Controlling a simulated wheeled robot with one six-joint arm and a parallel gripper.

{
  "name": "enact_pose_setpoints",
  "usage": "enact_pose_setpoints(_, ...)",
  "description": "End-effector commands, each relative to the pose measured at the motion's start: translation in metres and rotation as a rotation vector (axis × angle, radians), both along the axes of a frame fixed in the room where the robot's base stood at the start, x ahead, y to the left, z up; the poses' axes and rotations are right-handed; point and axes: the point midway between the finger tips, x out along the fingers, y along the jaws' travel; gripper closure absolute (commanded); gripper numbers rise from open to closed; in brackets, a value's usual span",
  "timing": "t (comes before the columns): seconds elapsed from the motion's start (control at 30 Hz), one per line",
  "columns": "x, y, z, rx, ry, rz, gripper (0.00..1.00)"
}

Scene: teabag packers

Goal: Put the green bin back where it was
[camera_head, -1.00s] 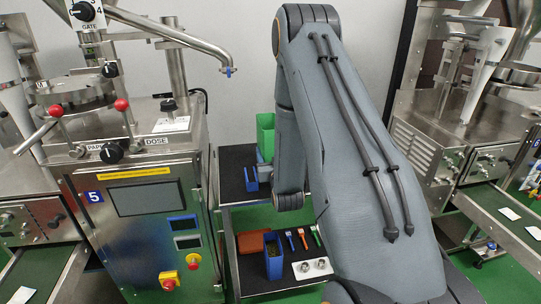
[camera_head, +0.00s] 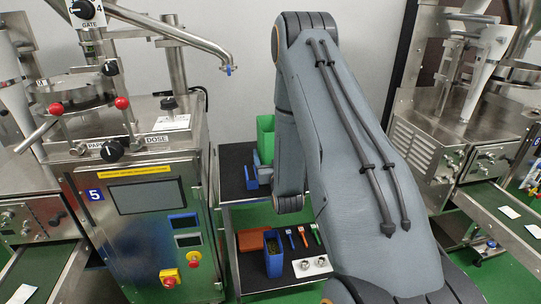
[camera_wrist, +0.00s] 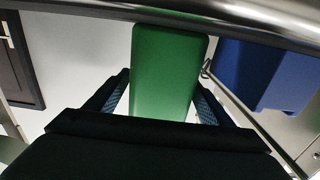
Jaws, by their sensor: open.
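The green bin (camera_head: 266,137) stands on the upper black shelf of the cart, partly hidden behind my arm in the head view. In the wrist view the green bin (camera_wrist: 166,70) is upright in the middle, between the two fingers. My gripper (camera_wrist: 163,105) is open, with one finger on each side of the bin. Whether the fingers touch the bin I cannot tell. In the head view my arm covers most of the gripper.
The lower shelf holds a blue bin (camera_head: 273,254), an orange-brown box (camera_head: 253,241) and several small tools. Machine 5 (camera_head: 140,200) stands close on the left. Another machine (camera_head: 440,140) stands on the right.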

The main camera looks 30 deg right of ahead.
Motion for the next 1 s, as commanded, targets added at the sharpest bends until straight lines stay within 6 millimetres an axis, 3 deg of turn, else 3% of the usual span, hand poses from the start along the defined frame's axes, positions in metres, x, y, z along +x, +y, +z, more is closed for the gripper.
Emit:
enact_pose_setpoints(0.17, -0.01, 0.003, 0.002, 0.001, 0.002, 0.0, 0.25)
enact_pose_setpoints(0.5, -0.076, 0.022, 0.0, 0.001, 0.003, 0.0, 0.25)
enact_pose_setpoints(0.7, -0.104, 0.03, 0.001, 0.001, 0.002, -0.001, 0.25)
enact_pose_setpoints(1.0, -0.116, 0.033, 0.003, 0.0, 0.0, 0.0, 0.25)
